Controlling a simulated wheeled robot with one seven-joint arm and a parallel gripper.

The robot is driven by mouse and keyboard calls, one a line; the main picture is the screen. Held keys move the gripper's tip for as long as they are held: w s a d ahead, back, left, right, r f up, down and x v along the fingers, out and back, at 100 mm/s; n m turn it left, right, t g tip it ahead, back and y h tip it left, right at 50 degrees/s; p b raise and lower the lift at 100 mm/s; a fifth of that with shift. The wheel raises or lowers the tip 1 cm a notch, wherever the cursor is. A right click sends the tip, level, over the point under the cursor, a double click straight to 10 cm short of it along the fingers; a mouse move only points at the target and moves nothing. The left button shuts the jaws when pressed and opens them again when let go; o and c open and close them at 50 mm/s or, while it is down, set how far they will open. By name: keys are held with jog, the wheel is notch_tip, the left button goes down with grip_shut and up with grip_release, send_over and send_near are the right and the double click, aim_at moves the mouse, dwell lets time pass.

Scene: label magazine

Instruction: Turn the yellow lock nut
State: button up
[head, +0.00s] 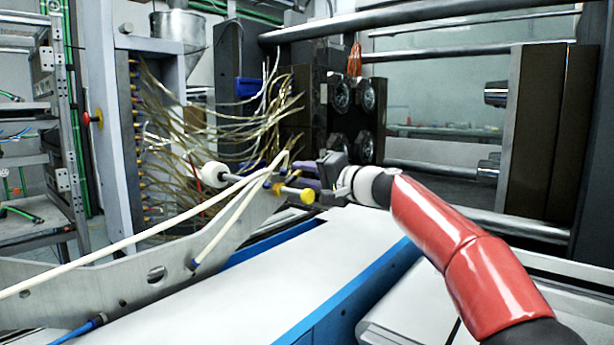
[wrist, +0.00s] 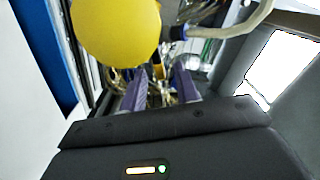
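The yellow lock nut (head: 307,196) is a round knob on the near end of a short rod. In the wrist view the nut (wrist: 115,30) is large at the upper left, close to the camera and outside the finger gap. My gripper (head: 296,178) has purple fingers, level with the rod and just behind the nut in the head view. In the wrist view the fingers of my gripper (wrist: 160,88) stand apart with nothing held between them. I cannot tell whether a finger touches the rod or nut.
A white roller (head: 215,174) sits left of the nut. Pale hoses (head: 150,236) cross a grey metal bracket (head: 110,280) near it. Thin tubes (head: 190,115) hang behind. A white-topped blue-sided conveyor (head: 290,275) lies below, its top clear.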

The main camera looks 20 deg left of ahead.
jog(key=b+v, duration=0.3)
jog(key=v, duration=0.4)
jog(key=shift+d, duration=0.4)
jog(key=shift+s, duration=0.15)
